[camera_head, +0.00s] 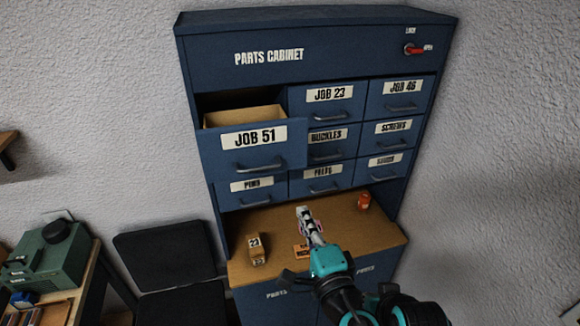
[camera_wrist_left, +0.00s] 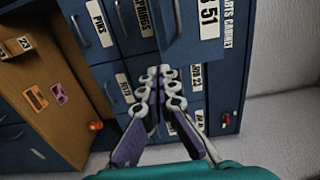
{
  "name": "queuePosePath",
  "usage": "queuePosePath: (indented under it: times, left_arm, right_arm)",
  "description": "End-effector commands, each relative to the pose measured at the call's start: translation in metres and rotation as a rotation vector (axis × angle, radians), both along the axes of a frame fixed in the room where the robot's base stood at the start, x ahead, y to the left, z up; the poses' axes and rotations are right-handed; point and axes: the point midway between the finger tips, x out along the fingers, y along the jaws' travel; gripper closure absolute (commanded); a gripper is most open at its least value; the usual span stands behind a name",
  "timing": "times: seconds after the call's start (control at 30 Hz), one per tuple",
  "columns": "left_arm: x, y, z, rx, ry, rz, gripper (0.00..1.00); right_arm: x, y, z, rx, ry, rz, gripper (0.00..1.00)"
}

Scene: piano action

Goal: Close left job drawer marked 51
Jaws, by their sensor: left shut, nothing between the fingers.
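The drawer marked JOB 51 (camera_head: 254,160) is at the top left of the drawer grid and is pulled out, with its tan inside showing above its blue front. Its front has a dark bar handle and appears at the top of the left wrist view (camera_wrist_left: 183,35), partly cut off. My left gripper (camera_head: 304,213) is shut and empty. In the head view it appears below and to the right of the drawer, in front of the cabinet's lower shelf. In the left wrist view its fingertips (camera_wrist_left: 160,72) appear just below the drawer front; I see no clear contact. My right gripper is not in view.
The other drawers, such as JOB 23 (camera_head: 328,97) and PINS (camera_head: 252,190), look shut. A red lever (camera_head: 413,49) is at the cabinet's top right. On the tan shelf (camera_head: 275,222) are a block marked 23 (camera_head: 256,248) and an orange jar (camera_head: 364,200). A black chair (camera_head: 165,255) stands left.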

Motion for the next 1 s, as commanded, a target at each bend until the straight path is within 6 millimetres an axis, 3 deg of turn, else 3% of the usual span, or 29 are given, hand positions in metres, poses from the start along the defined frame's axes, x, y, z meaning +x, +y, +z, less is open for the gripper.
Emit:
queuePosePath:
  times: [0.17, 0.5, 0.7, 1.0]
  left_arm:
    - [0.017, 0.005, 0.001, 0.004, -0.005, 0.002, 1.00]
    - [0.086, 0.025, 0.001, 0.003, -0.003, 0.004, 1.00]
    - [0.118, 0.034, 0.001, 0.002, -0.004, 0.002, 1.00]
    - [0.133, 0.038, 0.000, 0.002, -0.004, -0.001, 1.00]
  right_arm:
    - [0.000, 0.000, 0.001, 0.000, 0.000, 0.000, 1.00]
    - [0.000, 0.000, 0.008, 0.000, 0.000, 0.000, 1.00]
    - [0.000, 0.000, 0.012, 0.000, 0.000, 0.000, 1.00]
    - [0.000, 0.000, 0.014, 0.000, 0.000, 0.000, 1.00]
